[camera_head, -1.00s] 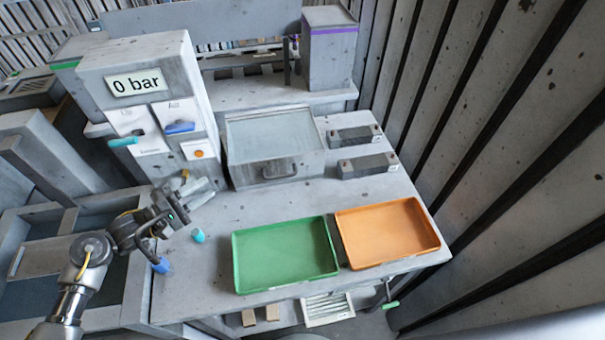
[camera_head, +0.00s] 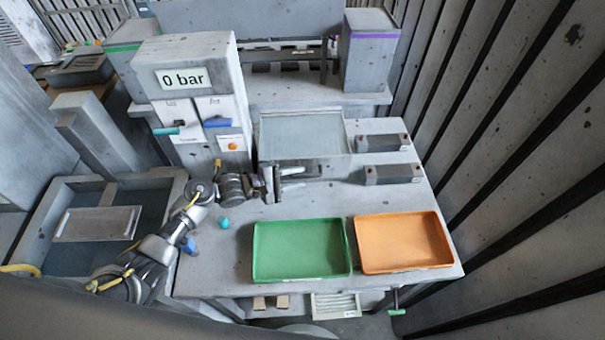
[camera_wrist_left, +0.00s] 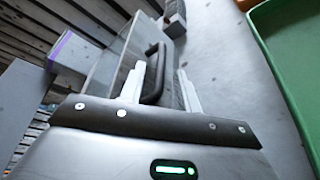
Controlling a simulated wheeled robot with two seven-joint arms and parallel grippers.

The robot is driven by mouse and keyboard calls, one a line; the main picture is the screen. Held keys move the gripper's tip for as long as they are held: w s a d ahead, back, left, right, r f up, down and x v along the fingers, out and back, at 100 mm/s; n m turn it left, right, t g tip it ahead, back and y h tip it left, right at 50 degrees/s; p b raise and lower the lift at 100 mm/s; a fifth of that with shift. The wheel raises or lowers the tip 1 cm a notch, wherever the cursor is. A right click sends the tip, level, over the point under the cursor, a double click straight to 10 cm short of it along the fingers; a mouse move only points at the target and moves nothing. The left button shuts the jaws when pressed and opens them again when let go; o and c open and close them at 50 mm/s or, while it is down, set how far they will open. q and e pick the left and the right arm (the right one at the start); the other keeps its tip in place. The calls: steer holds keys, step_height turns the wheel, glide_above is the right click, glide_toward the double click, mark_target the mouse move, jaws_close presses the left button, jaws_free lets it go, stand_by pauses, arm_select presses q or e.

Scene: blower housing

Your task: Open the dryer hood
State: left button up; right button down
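The dryer hood (camera_head: 303,135) is a grey box with a glassy lid panel on the bench, and it is closed. Its dark handle (camera_wrist_left: 153,80) shows in the left wrist view. In the head view my left arm mostly covers the handle. My left gripper (camera_head: 300,177) is at the hood's front, with its fingers pointing right along the front face. In the left wrist view the two pale fingers (camera_wrist_left: 162,72) are apart and the handle appears between them. I cannot tell whether they touch it. My right gripper is not in view.
A green tray (camera_head: 257,262) and an orange tray (camera_head: 404,268) lie in front of the hood. Two grey blocks (camera_head: 382,143) (camera_head: 392,174) sit to its right. A "0 bar" panel box (camera_head: 187,50) with levers stands at left. A small teal knob (camera_head: 224,223) is near my left arm.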

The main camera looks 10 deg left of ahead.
arm_select(q)
steer(key=shift+x, duration=1.05)
steer(key=shift+f, duration=0.1)
steer(key=shift+a, duration=0.1)
jaws_close()
